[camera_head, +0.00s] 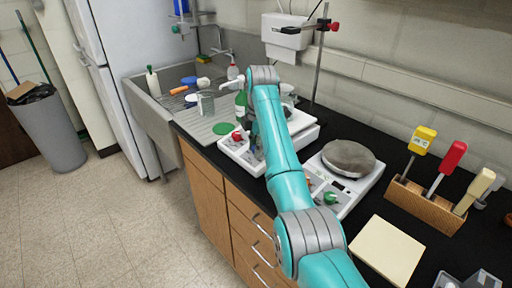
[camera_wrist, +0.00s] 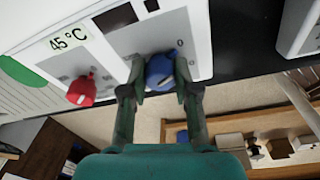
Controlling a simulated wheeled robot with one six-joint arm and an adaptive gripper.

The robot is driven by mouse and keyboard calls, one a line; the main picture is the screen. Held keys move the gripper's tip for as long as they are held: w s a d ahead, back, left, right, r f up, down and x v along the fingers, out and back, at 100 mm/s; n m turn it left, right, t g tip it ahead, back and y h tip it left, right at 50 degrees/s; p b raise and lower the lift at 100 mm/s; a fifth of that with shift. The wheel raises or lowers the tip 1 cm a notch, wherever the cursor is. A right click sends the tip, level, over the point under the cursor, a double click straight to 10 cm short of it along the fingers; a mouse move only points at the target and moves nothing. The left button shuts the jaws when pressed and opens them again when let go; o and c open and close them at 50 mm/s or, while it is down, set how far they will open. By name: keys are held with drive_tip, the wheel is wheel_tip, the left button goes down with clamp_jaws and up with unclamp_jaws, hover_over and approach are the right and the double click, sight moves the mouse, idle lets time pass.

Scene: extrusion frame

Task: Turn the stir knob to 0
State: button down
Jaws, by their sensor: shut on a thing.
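The blue knob (camera_wrist: 158,70) is on the front panel of a white hotplate stirrer (camera_wrist: 110,45) in the wrist view. My gripper (camera_wrist: 160,82) has one finger on each side of this knob and is shut on it. Small "0" marks are printed to the right of the knob. A red knob (camera_wrist: 81,90) sits to the left, under a "45 °C" label (camera_wrist: 69,40). My arm hides the blue knob there.
A second hotplate (camera_head: 347,177) with a round grey top and a green knob (camera_head: 330,198) stands to the right. A wooden rack (camera_head: 425,207) of coloured-handled tools is further right. A sink (camera_head: 158,103) and a green disc (camera_head: 223,128) lie left. Floor in front is clear.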

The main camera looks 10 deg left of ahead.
drive_tip(key=shift+n, duration=0.3)
drive_tip(key=c, duration=0.9)
unclamp_jaws()
drive_tip(key=shift+o, duration=0.2)
